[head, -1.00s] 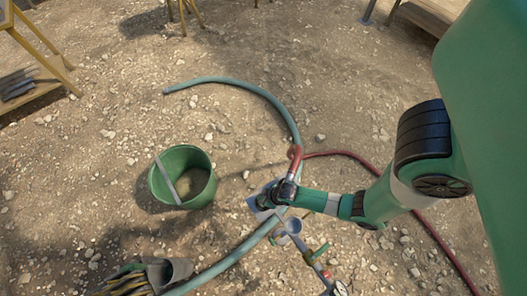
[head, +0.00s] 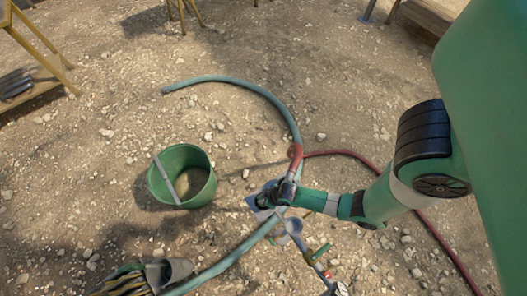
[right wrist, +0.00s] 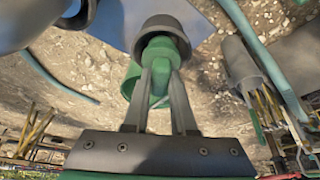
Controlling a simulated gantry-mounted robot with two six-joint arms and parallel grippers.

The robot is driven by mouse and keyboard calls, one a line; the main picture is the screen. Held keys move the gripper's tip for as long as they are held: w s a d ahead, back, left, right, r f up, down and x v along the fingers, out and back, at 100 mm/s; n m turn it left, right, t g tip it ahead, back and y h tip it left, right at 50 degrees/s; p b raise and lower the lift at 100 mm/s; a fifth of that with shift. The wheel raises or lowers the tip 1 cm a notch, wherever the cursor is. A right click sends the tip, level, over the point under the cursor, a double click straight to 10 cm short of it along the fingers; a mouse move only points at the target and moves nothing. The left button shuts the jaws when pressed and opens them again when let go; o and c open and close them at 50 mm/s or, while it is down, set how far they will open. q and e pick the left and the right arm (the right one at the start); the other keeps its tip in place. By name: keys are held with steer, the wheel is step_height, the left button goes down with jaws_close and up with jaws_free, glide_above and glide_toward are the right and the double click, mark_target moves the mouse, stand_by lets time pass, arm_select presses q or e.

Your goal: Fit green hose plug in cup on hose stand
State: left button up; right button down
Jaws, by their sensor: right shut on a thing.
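My right gripper (head: 274,196) is low over the ground in the middle of the head view, beside the hose stand. In the right wrist view its two grey fingers (right wrist: 160,75) are shut on the green hose plug (right wrist: 161,52). A pale cup (head: 293,226) on the hose stand (head: 318,262) shows just below the gripper in the head view. The plug is hidden there. My left gripper is not in view.
A green bucket (head: 207,190) stands left of the gripper. A teal hose (head: 238,252) curves past beneath it, and a red hose (head: 350,153) runs to the right. Stony ground is open at upper centre.

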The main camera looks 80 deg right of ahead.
steer(key=shift+f+b, duration=0.7)
steer(key=shift+f, duration=0.25)
stand_by(0.5)
steer(key=c, duration=0.7)
jaws_free()
steer(key=shift+o, duration=0.2)
steer(key=shift+r, duration=0.1)
steer(key=p+v, duration=0.5)
steer(key=v, duration=0.6)
steer(key=shift+r+p, duration=0.25)
steer(key=shift+p, duration=0.15)
